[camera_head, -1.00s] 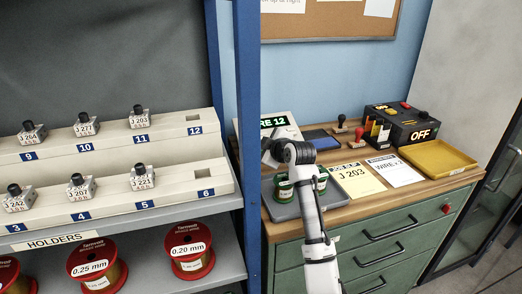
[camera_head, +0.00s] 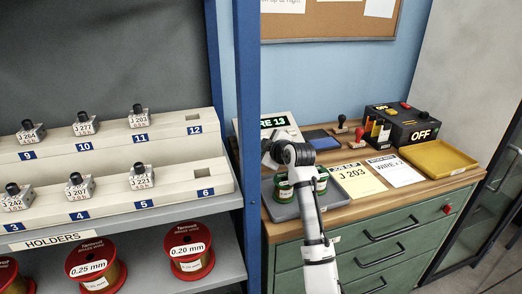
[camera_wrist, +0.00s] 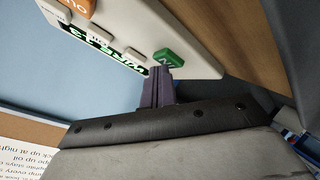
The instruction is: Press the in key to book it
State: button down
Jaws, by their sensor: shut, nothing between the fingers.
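The white counter box (camera_head: 284,134) stands at the back left of the bench, partly hidden by the blue post and my arm. Its lit green display (camera_head: 273,122) reads "RE 13" in the head view, its start hidden; in the wrist view the display (camera_wrist: 116,52) reads "WIRE 13". The green in key (camera_wrist: 169,58) and part of an orange key (camera_wrist: 80,6) show on its face in the wrist view. My gripper (camera_wrist: 160,74) is shut and empty, its tips at the green key. Whether they touch it I cannot tell.
A J 203 card (camera_head: 355,182), a second card (camera_head: 395,170), a yellow tray (camera_head: 440,158) and a black box reading OFF (camera_head: 408,130) lie to the right. The blue shelf post (camera_head: 248,130) is close at left.

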jog(key=shift+r, duration=0.1)
jog(key=shift+s+d+r+p, duration=0.1)
jog(key=shift+s+r+p, duration=0.25)
jog(key=shift+r, duration=0.3)
jog(key=r, duration=0.1)
jog(key=s+r+p, duration=0.1)
jog(key=r, duration=0.1)
jog(key=r+p, duration=0.1)
jog(key=shift+s+d+r, duration=0.3)
jog(key=shift+s, duration=0.05)
dwell(2.5)
